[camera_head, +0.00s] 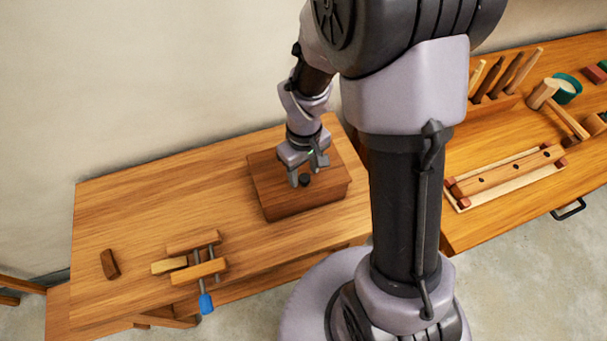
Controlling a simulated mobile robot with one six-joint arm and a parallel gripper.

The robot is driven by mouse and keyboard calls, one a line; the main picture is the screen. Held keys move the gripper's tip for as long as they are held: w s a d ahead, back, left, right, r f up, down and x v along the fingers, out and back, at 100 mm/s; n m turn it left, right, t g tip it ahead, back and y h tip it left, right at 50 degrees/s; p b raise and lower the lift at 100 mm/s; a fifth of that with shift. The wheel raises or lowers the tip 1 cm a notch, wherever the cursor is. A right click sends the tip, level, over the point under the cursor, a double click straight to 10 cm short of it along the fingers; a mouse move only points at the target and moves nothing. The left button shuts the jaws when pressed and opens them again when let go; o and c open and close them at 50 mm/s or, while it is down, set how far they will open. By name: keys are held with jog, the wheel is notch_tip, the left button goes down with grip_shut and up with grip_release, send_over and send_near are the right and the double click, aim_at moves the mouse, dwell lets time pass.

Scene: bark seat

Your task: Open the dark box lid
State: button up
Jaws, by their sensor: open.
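The dark box (310,203) is a brown wooden box on the left bench, close to my column. Its lid (268,183) looks shut and lies flat on top. A small black knob (304,180) stands on the lid. My gripper (304,175) is open and points down over the lid, with its fingertips close around or beside the knob. I cannot tell whether the fingers touch the knob or the lid. My wrist hides part of the lid's back side.
A wooden clamp (198,268) with a blue handle and a small dark block (110,264) lie there. The right bench (480,225) holds a long wooden piece (508,172), a mallet (560,110) and several tools. A wall stands behind.

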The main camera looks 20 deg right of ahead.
jog(key=shift+f, duration=0.4)
grip_shut()
dwell(1.2)
